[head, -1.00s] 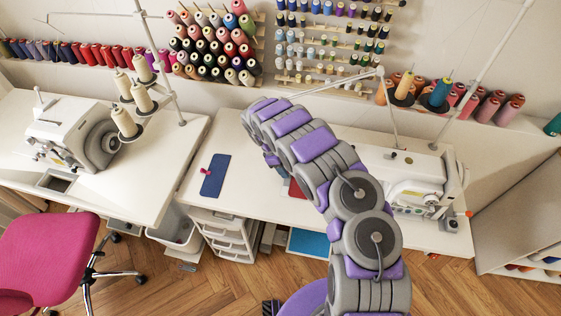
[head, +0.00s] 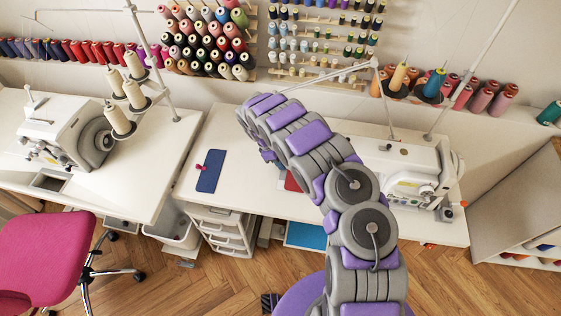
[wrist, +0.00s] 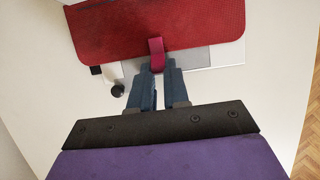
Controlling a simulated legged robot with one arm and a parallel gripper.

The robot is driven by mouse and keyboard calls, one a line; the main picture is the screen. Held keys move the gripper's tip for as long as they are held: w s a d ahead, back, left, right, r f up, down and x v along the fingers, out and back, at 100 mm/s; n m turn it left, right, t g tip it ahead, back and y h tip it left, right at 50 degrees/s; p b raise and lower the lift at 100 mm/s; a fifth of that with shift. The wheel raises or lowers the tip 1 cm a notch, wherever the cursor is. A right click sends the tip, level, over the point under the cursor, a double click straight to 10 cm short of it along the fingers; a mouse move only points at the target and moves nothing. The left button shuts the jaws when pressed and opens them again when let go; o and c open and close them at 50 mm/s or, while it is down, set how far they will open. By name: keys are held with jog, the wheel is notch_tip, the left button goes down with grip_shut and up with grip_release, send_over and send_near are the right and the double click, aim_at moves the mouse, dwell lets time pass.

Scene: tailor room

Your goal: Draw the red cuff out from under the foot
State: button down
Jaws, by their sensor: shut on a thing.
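The red cuff (wrist: 190,28) is a flat red cloth with rounded corners, across the top of the wrist view. A magenta tab (wrist: 156,48) sits at its near edge. My gripper (wrist: 160,68) is shut on this tab with its two blue-grey fingers. In the head view a small part of the red cuff (head: 292,182) shows beside my arm, which hides the rest. The white sewing machine (head: 412,172) stands to the right of it. The foot is not visible in either view, so I cannot tell whether the cuff is still beneath it.
A grey metal plate (wrist: 198,57) lies under the cuff on the white table (head: 247,165). A small black knob (wrist: 118,90) is near my fingers. A blue cloth piece (head: 210,176) with its own magenta tab lies further left.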

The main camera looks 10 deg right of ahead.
jog(key=shift+a, duration=0.15)
jog(key=shift+w+a, duration=0.2)
jog(key=shift+a, duration=0.3)
jog(key=shift+w+a, duration=0.15)
jog(key=shift+a, duration=0.3)
jog(key=shift+r, duration=0.15)
jog(key=shift+a+r+p, duration=0.2)
jog(key=shift+r+p, duration=1)
jog(key=shift+r, duration=0.95)
